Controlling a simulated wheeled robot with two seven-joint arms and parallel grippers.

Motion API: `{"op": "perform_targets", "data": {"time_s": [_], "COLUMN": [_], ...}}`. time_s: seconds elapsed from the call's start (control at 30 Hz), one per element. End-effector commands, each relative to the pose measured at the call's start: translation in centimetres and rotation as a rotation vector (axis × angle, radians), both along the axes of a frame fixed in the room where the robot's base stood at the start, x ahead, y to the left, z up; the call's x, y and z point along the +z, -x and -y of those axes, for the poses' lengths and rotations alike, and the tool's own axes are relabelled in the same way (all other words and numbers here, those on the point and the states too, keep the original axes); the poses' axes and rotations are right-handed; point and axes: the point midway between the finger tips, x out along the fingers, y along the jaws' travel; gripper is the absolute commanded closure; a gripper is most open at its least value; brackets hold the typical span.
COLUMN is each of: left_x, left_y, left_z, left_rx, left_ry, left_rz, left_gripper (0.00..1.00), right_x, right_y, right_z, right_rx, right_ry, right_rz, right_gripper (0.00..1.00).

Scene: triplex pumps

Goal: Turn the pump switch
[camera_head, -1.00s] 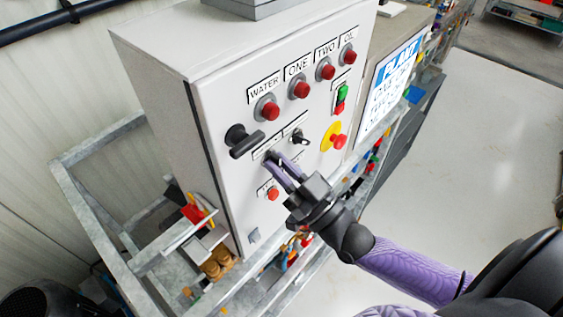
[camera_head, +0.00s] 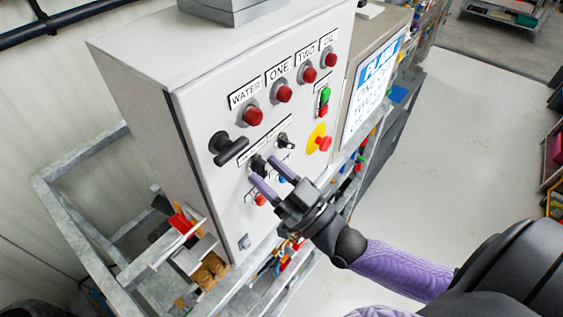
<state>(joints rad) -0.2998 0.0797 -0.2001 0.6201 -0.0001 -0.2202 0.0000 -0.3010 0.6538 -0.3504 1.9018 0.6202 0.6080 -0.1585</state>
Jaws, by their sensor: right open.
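A light grey control box (camera_head: 135,90) stands at the centre left. Its front panel carries a black rotary switch (camera_head: 258,164) below the large black handle (camera_head: 229,148). A second small black switch (camera_head: 285,142) sits up and right of it. My right gripper (camera_head: 264,173) is in front of the panel, its two purple fingers parted and pointing at the lower black switch. The fingertips are close to this switch; I cannot tell whether they touch it. The fingers partly cover the small buttons below. My left gripper is not in view.
Red lamps (camera_head: 253,116) run along the panel's top under labels. A yellow-backed red emergency button (camera_head: 323,143) and a green-and-red button pair (camera_head: 324,96) are on the right. A metal frame (camera_head: 60,200) surrounds the box. Open floor (camera_head: 450,150) lies to the right.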

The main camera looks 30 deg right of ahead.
Motion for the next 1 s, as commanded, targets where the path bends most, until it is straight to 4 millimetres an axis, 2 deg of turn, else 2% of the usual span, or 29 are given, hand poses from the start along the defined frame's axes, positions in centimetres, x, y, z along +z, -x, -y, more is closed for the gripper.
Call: {"op": "perform_targets", "data": {"time_s": [0.3, 0.4, 0.53, 0.9, 0.97, 1.0], "left_x": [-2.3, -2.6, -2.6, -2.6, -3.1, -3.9], "left_y": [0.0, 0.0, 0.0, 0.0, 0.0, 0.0], "left_z": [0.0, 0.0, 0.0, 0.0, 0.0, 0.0], "left_rx": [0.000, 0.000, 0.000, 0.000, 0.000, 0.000], "left_ry": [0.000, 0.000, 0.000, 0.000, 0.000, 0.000], "left_rz": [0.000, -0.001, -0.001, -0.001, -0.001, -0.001], "left_gripper": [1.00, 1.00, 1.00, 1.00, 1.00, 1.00], "right_x": [-3.2, -3.6, -3.7, -3.6, -4.7, -6.5], "right_y": [6.0, 7.3, 7.9, 7.9, 7.8, 7.6], "right_z": [2.4, 3.0, 3.2, 3.2, 3.3, 3.5], "right_rx": [0.002, 0.001, 0.001, 0.001, -0.006, -0.018], "right_ry": [0.002, 0.003, 0.001, 0.001, 0.012, 0.031], "right_rz": [-0.008, -0.005, -0.002, -0.002, -0.017, -0.043], "right_gripper": [0.49, 0.49, 0.49, 0.49, 0.49, 0.49]}}
